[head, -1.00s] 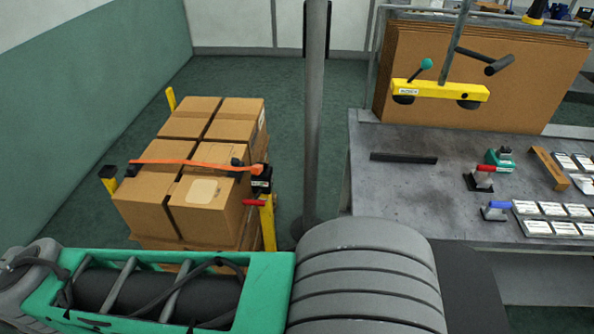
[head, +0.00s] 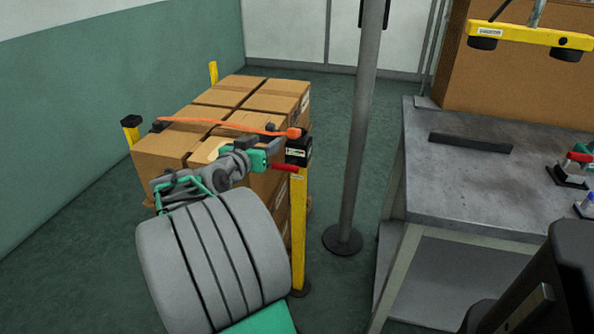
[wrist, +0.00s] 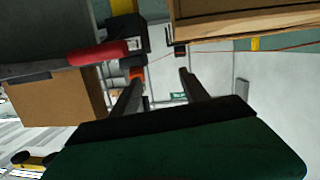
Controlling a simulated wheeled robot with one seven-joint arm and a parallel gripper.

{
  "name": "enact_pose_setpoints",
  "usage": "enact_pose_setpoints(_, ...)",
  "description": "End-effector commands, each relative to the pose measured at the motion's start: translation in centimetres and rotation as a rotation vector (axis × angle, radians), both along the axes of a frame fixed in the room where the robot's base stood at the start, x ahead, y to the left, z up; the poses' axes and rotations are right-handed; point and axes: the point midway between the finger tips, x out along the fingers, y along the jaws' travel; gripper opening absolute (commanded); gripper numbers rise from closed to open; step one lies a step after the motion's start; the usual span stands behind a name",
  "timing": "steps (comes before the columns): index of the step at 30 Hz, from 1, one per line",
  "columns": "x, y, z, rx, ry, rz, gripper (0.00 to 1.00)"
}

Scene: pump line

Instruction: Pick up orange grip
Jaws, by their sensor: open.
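The orange grip (head: 293,132) sits at the right end of an orange strap (head: 225,124), on top of a black post fitting (head: 299,150) at the near right corner of the stacked boxes. My gripper (head: 275,148) is beside that fitting, in front of the boxes, and its fingers are small and partly hidden in the head view. In the wrist view my gripper (wrist: 160,78) has its two fingers apart with nothing between them. A small orange part (wrist: 137,72), likely the grip, shows near the left fingertip; I cannot tell whether they touch.
A red handle (head: 284,167) sticks out just below my gripper; it also shows in the wrist view (wrist: 100,52). The cardboard boxes (head: 170,150) are close behind. A yellow post (head: 298,230), a grey pole (head: 362,130) and a metal bench (head: 480,190) stand to the right.

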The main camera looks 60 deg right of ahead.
Motion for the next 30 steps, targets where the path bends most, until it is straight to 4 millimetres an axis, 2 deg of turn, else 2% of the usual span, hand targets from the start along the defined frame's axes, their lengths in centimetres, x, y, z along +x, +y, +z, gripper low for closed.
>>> enact_pose_setpoints(1, -1.9, -1.7, -1.7, -0.069, -0.001, -0.053, 0.53)
enact_pose_setpoints(3, -3.5, -3.0, -1.1, -0.137, 0.001, -0.094, 0.53)
enact_pose_setpoints(6, -4.5, -3.9, -0.4, -0.184, 0.003, -0.121, 0.53)
enact_pose_setpoints(14, -4.7, -7.4, 0.0, -0.19, 0.004, -0.125, 0.53)
enact_pose_setpoints(18, -4.4, -10.0, 0.0, -0.189, 0.004, -0.125, 0.53)
enact_pose_setpoints(21, -4.5, -11.3, 0.1, -0.188, 0.005, -0.123, 0.53)
enact_pose_setpoints(28, -4.3, -11.5, 0.2, -0.189, 0.004, -0.12, 0.53)
enact_pose_setpoints(30, -4.3, -11.5, 0.2, -0.189, 0.004, -0.12, 0.48)
